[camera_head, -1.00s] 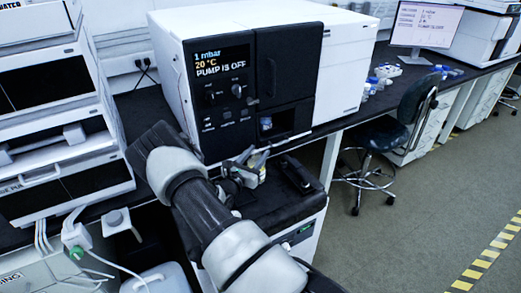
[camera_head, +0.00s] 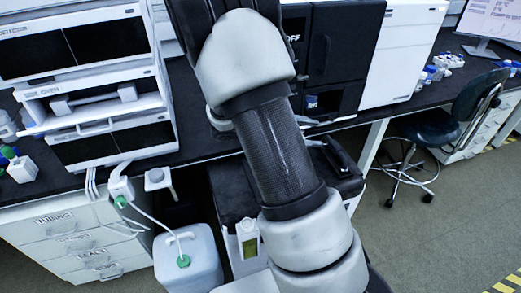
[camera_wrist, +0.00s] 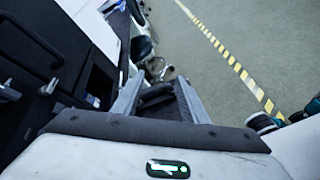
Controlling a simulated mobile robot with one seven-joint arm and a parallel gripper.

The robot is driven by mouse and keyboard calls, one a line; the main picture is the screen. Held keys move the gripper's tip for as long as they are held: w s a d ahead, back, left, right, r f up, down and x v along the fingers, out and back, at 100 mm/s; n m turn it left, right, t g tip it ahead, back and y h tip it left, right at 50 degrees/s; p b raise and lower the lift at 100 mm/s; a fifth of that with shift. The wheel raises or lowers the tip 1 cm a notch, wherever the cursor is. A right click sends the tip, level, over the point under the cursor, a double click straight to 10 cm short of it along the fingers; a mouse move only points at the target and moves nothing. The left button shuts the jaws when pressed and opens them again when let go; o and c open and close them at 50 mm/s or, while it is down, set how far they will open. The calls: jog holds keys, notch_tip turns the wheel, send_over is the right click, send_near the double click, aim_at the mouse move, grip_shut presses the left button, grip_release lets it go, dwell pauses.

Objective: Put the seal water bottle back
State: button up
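I cannot pick out the seal water bottle for certain in either view. In the head view a small blue-capped item (camera_head: 312,102) shows in the opening of the black-fronted instrument; I cannot tell what it is. In the wrist view my gripper (camera_wrist: 158,90) has two grey fingers standing apart, and I see no bottle between them. A dark shape lies beyond and between them. In the head view my arm crosses the middle and hides most of the gripper.
The black-fronted instrument (camera_head: 345,45) stands on the black bench. Stacked white modules (camera_head: 95,75) stand left. A white jug with a green cap (camera_head: 195,262) sits in front of the bench. A stool (camera_head: 425,140) stands right. Open floor lies at the right.

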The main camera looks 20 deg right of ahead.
jog(key=s+a+r+m+t+y, duration=0.3)
jog(key=s+a+r+m+y, duration=0.2)
jog(key=a, duration=0.6)
jog(key=s+a+r+m+t+y, duration=0.2)
jog(key=s+a+r+m+y, duration=0.3)
jog(key=s+a+r+y, duration=0.3)
jog(key=s+a+r, duration=0.2)
jog(key=s, duration=0.1)
jog(key=shift+s+a+r+m+t, duration=0.25)
jog(key=shift+s+a+m+t, duration=0.1)
jog(key=shift+a+m+t, duration=0.05)
